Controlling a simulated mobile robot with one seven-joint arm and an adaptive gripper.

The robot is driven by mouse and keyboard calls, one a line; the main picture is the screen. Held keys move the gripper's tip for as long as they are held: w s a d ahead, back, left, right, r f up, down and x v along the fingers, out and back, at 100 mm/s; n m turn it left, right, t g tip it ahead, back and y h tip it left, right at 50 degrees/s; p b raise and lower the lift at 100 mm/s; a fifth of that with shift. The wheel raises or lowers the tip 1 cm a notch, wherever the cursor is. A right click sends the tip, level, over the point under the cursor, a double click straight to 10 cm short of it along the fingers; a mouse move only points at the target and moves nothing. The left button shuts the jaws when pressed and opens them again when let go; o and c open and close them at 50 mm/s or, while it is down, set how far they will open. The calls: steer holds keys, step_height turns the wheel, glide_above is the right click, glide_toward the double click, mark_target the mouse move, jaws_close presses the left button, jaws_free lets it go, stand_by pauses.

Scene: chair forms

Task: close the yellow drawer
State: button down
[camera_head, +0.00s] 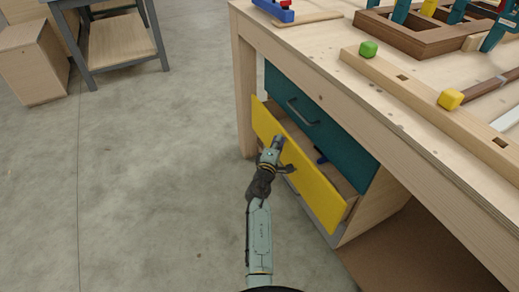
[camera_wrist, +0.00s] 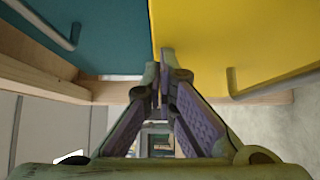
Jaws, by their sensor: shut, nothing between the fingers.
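The yellow drawer (camera_head: 318,190) stands pulled out from the workbench, below a shut teal drawer (camera_head: 313,121). Its bare wooden inside shows behind the yellow front, with a small dark blue thing in it, partly hidden. My gripper (camera_head: 278,142) is at the outer side of the yellow front, near its upper edge and left of its middle. In the wrist view my gripper (camera_wrist: 162,78) has its fingertips together with nothing held, beside the edge of the yellow front (camera_wrist: 215,40). I cannot tell whether they touch it. The yellow drawer's handle (camera_wrist: 270,88) shows there too.
The teal drawer's handle (camera_head: 302,112) juts out just above the open drawer. The workbench top (camera_head: 340,62) overhangs the drawers and carries wooden parts and coloured blocks. The concrete floor (camera_head: 165,180) to the left is clear. A grey-framed cart (camera_head: 122,40) stands at the far left.

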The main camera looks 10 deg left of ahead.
mark_target(293, 140)
steer(key=w+d, duration=0.1)
steer(key=d, duration=0.1)
steer(key=w+d, duration=0.2)
steer(key=d, duration=0.1)
steer(key=shift+w+d, duration=0.35)
steer(key=shift+w, duration=0.05)
steer(key=shift+d+r, duration=0.1)
